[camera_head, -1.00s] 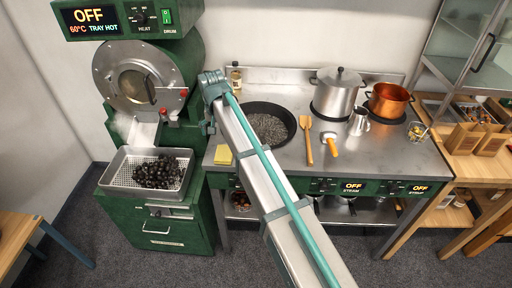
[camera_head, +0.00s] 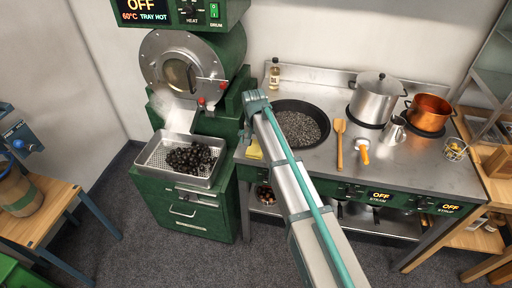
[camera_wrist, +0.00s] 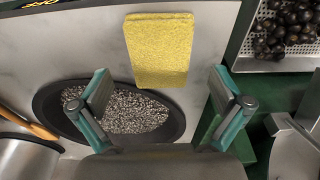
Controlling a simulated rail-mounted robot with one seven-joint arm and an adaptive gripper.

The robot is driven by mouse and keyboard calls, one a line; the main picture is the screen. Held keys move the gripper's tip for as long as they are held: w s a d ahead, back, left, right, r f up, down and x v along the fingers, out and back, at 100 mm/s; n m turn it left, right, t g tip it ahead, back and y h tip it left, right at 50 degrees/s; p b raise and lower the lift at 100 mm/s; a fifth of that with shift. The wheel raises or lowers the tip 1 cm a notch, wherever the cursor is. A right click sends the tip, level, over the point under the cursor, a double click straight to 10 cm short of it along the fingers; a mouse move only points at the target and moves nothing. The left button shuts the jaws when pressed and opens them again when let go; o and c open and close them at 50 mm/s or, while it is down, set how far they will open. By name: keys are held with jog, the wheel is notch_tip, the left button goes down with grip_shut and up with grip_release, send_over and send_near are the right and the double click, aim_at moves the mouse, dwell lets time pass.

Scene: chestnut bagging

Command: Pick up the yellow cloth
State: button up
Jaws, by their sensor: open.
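The yellow cloth (camera_wrist: 158,50) is a flat, folded rectangle on the steel counter, between the black pan and the green machine. In the head view the cloth (camera_head: 254,150) lies at the counter's left front, partly hidden by my arm. My gripper (camera_wrist: 162,85) is open and empty. In the wrist view its two fingers stand apart, to either side below the cloth's near edge in the picture. They do not grasp the cloth. In the head view the fingers are hard to make out beneath the end of my arm.
A black pan (camera_head: 322,116) of dark grains sits beside the cloth. A perforated tray (camera_head: 150,165) of chestnuts lies left, under a roaster marked tray hot. A wooden spatula (camera_head: 340,153), steel pot (camera_head: 372,101) and copper pot (camera_head: 429,109) stand to the right.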

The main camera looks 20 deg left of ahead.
aim_at(256, 149)
jog(key=shift+w+f, duration=0.15)
jog(key=shift+f, duration=1.15)
jog(key=c, duration=1.1)
jog(key=shift+r, duration=0.1)
